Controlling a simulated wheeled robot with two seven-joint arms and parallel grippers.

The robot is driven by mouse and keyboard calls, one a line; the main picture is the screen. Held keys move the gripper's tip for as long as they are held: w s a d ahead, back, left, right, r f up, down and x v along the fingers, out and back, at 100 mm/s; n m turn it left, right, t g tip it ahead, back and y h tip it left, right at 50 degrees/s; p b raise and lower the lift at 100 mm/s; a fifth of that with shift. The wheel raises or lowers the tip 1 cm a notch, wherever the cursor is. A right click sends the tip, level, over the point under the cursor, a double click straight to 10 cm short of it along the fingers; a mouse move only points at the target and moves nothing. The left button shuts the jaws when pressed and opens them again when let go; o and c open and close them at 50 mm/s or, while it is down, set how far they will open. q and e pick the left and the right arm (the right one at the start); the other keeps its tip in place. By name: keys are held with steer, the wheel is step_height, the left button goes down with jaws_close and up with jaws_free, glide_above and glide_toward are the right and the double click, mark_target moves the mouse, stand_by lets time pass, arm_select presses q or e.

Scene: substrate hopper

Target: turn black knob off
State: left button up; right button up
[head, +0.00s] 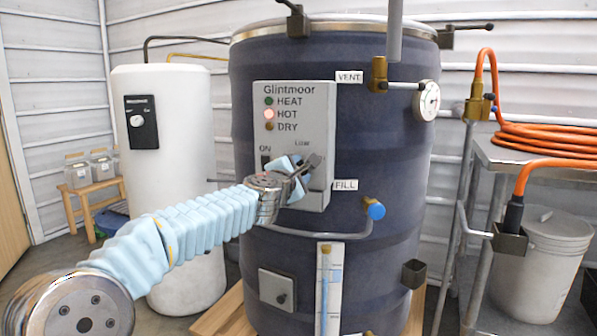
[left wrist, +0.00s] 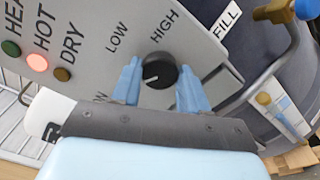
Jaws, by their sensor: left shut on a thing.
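The black knob (left wrist: 159,71) is on the grey control panel (left wrist: 110,72), below and between the words LOW and HIGH. Its white mark points to the lower left in the left wrist view. The blue fingers of my left gripper (left wrist: 158,88) are on either side of the knob, shut on it. In the head view my left gripper (head: 301,178) is at the lower part of the panel (head: 315,110) and hides the knob. The HOT light (head: 269,114) glows pink-red; the HEAT and DRY lights look dark. My right gripper is not in view.
The panel is on a large dark blue drum (head: 375,130). A bent grey pipe with a blue cap (head: 376,211) runs just below the gripper. A gauge (head: 427,100) and brass valve (head: 379,78) are at the right. A white tank (head: 165,200) stands at the left.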

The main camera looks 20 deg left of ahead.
arm_select(q)
steer(key=shift+f, duration=0.1)
steer(key=o, duration=1.1)
steer(key=shift+c, duration=0.2)
steer(key=s+b, duration=0.1)
steer(key=s, duration=1.2)
steer(key=shift+s+d+b, duration=0.15)
steer(key=shift+s+b, duration=0.15)
steer(key=shift+s, duration=0.1)
